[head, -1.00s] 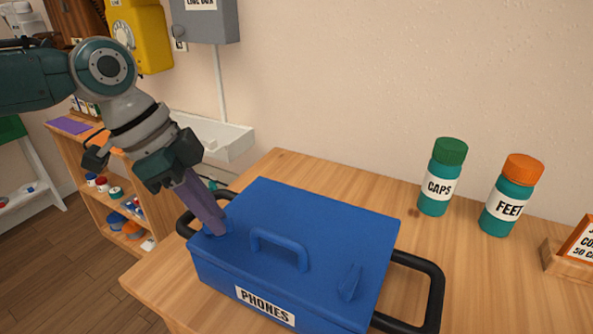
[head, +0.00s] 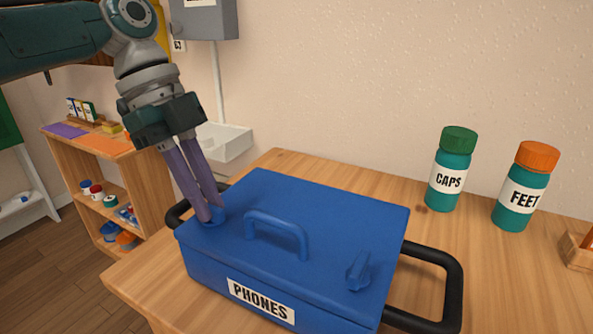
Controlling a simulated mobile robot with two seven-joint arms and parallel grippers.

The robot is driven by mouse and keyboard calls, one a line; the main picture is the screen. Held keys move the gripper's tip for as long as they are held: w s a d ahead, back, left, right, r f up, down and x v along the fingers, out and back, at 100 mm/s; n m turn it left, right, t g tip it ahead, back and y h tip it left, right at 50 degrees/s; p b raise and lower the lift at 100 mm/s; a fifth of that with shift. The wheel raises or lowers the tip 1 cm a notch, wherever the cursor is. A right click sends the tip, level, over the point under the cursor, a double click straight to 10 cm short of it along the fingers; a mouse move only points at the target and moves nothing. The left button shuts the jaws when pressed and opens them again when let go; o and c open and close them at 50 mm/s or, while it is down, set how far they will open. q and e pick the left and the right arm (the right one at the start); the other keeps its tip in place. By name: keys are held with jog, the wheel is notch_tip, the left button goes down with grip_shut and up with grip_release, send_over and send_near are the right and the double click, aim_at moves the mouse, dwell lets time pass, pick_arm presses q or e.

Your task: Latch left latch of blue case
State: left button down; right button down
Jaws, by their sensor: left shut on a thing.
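The blue case (head: 330,222) stands on the wooden table with its lid down and a PHONES label on its front. A blue handle (head: 277,228) rises from the middle of the lid. The left latch (head: 214,217) is at the lid's left end, mostly hidden by my fingers. My left gripper (head: 210,212) comes down from above with its long purple fingers shut on the left latch. The right latch (head: 358,271) stands up from the lid's right side. My right gripper is not in view.
Black side handles (head: 452,285) stick out from the case. A green-capped CAPS bottle (head: 448,170) and an orange-capped FEET bottle (head: 525,187) stand at the back right. A low shelf (head: 110,190) stands at left. The table behind the case is clear.

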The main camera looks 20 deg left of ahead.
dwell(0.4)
pick_arm(q)
jog(key=c, duration=0.9)
grip_release()
jog(key=v, duration=1)
